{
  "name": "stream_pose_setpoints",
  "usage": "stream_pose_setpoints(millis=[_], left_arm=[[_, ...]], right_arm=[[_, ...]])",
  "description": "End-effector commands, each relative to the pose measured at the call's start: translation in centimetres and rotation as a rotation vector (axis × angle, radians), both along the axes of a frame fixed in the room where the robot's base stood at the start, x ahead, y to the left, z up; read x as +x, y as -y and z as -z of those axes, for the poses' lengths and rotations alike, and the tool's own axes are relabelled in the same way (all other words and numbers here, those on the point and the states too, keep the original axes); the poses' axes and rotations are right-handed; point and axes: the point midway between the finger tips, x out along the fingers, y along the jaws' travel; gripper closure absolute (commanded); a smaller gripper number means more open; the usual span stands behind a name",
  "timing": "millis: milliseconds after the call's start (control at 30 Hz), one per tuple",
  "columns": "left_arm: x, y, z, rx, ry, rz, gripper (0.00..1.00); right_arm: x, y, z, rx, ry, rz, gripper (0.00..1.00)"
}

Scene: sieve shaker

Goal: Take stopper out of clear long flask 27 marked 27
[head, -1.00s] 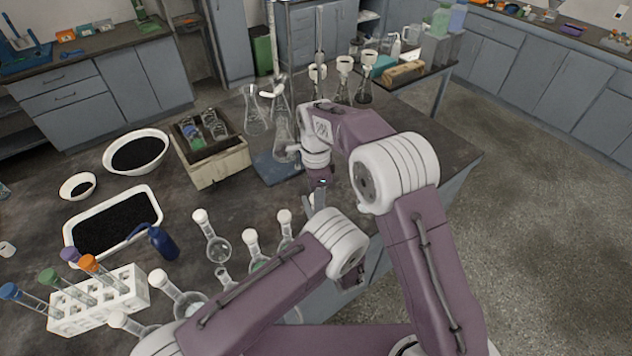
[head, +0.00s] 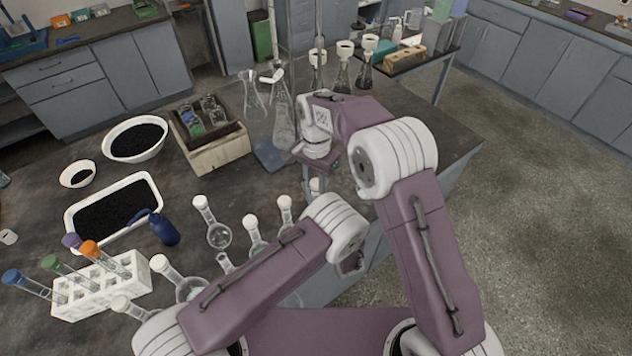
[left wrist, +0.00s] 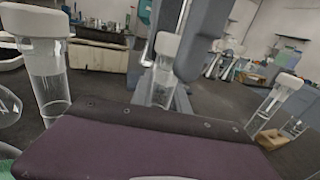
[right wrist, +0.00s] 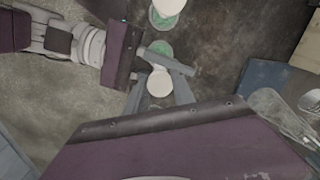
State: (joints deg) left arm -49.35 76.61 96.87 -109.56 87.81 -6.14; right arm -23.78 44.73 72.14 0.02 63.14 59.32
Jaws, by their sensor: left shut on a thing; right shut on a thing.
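My right gripper (head: 314,184) points down over the bench's right edge. In the right wrist view its fingers (right wrist: 160,92) are shut on either side of a round white stopper (right wrist: 160,84). The stopper also shows in the left wrist view (left wrist: 165,46), at the top of a clear neck (left wrist: 162,88). My left gripper (right wrist: 155,66) comes in from the left of the right wrist view, shut at the neck just beside the stopper. My left arm hides most of this flask in the head view. The number 27 is not readable, and I cannot tell whether the stopper is still seated.
Several white-stoppered round flasks (head: 218,235) stand left of my left arm. A test-tube rack (head: 104,288), black-filled trays (head: 68,228) and a wooden box (head: 218,155) lie further left. Tall clear flasks (head: 283,130) stand behind my right wrist. Open floor lies to the right.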

Motion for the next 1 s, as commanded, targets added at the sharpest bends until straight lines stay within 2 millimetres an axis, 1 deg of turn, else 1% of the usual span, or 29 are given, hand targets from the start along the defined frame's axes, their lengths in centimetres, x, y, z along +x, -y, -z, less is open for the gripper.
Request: stream_pose_setpoints(millis=[33,100,167,200,267,300,400,500,633,1000], left_arm=[[0.00,0.00,-0.01,0.000,0.000,0.000,1.00],[0.00,0.00,-0.01,0.000,0.000,0.000,1.00],[0.00,0.00,-0.01,0.000,0.000,0.000,1.00],[0.00,0.00,-0.01,0.000,0.000,0.000,1.00],[0.00,0.00,-0.01,0.000,0.000,0.000,1.00],[0.00,0.00,-0.01,0.000,0.000,0.000,1.00],[0.00,-0.01,-0.01,0.000,0.000,0.000,1.00],[0.00,-0.01,-0.01,0.000,0.000,0.000,1.00],[0.00,-0.01,-0.01,0.000,0.000,0.000,1.00],[0.00,-0.01,-0.01,0.000,0.000,0.000,1.00]], right_arm=[[0.02,0.00,-0.05,-0.001,0.001,-0.148,1.00],[0.03,0.01,-0.07,0.000,0.001,-0.390,1.00],[0.03,0.01,-0.09,0.000,0.001,-0.598,1.00],[0.03,0.01,-0.11,0.000,0.001,-0.736,1.00],[0.04,0.02,-0.13,0.000,0.001,-0.944,1.00],[0.04,0.02,-0.14,0.000,0.001,-1.079,1.00],[0.04,0.01,-0.17,0.000,0.001,-1.389,1.00],[0.05,0.01,-0.20,0.000,0.001,-1.625,1.00],[0.06,0.00,-0.21,-0.001,0.001,-1.797,1.00],[0.07,0.01,-0.22,-0.001,0.001,-1.799,1.00]])
